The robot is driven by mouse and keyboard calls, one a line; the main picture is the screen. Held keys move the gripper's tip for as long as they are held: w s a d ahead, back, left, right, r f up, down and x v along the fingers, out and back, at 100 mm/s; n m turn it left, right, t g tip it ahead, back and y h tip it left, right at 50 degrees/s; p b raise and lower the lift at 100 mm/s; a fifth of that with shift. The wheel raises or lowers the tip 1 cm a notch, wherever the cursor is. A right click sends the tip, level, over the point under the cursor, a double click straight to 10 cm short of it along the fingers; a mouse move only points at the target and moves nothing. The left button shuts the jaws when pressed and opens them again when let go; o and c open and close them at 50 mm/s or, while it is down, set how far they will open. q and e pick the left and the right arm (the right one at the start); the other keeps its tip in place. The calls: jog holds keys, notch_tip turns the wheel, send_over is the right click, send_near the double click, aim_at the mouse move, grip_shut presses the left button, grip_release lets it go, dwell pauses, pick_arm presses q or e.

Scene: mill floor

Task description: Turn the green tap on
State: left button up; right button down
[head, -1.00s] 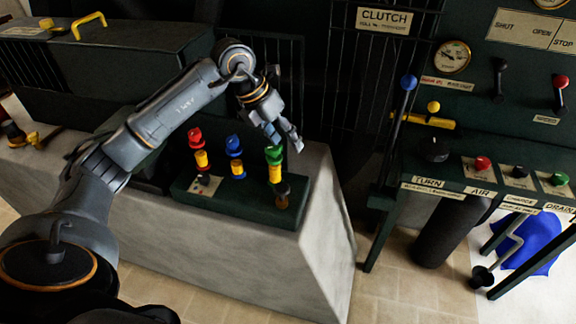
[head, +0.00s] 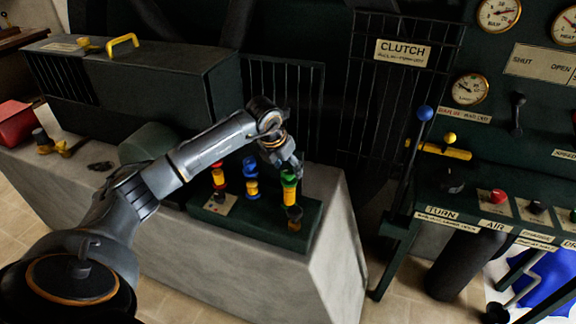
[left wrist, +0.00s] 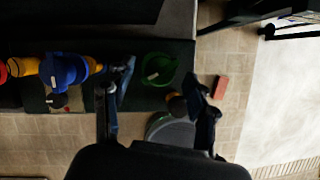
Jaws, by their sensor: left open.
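The green tap (head: 289,179) stands at the right end of a dark green block on the grey plinth, with a yellow section below its green top. My left gripper (head: 290,170) is open at its top, partly covering it. In the left wrist view the green tap's round top (left wrist: 158,70) lies between and just beyond the spread fingers (left wrist: 158,88). I cannot tell whether they touch it. The blue tap (head: 250,165) and red tap (head: 218,175) stand to its left. The blue tap also shows in the left wrist view (left wrist: 65,72). My right gripper is not in view.
A dark cabinet (head: 200,68) with a yellow handle stands behind on the plinth (head: 300,280). A CLUTCH grille (head: 402,52) is at the back. A control panel with a blue-knobbed lever (head: 425,114) is at the right. A red block (left wrist: 220,87) lies on the floor.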

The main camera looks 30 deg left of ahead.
pick_arm(q)
jog(key=shift+w+f, duration=0.2)
jog(key=shift+f, duration=0.3)
jog(key=c, duration=1.2)
jog(key=shift+o, duration=0.2)
jog(key=shift+n, duration=0.3)
jog(key=n+y+b, duration=0.1)
jog(key=n, duration=0.1)
jog(key=n+y+b, duration=0.1)
jog(key=n, duration=0.2)
jog(key=shift+w+d, duration=0.1)
jog(key=shift+d, duration=0.1)
jog(key=n+b, duration=0.1)
jog(key=n, duration=0.1)
jog(key=n+g+y+b, duration=0.1)
jog(key=n, duration=0.1)
jog(key=shift+d+y, duration=0.1)
jog(key=shift+y, duration=0.2)
jog(key=shift+w+n+g, duration=0.1)
jog(key=shift+n+g, duration=0.3)
jog(key=shift+n, duration=0.7)
jog(key=shift+r+y, duration=0.1)
jog(key=shift+y, duration=0.2)
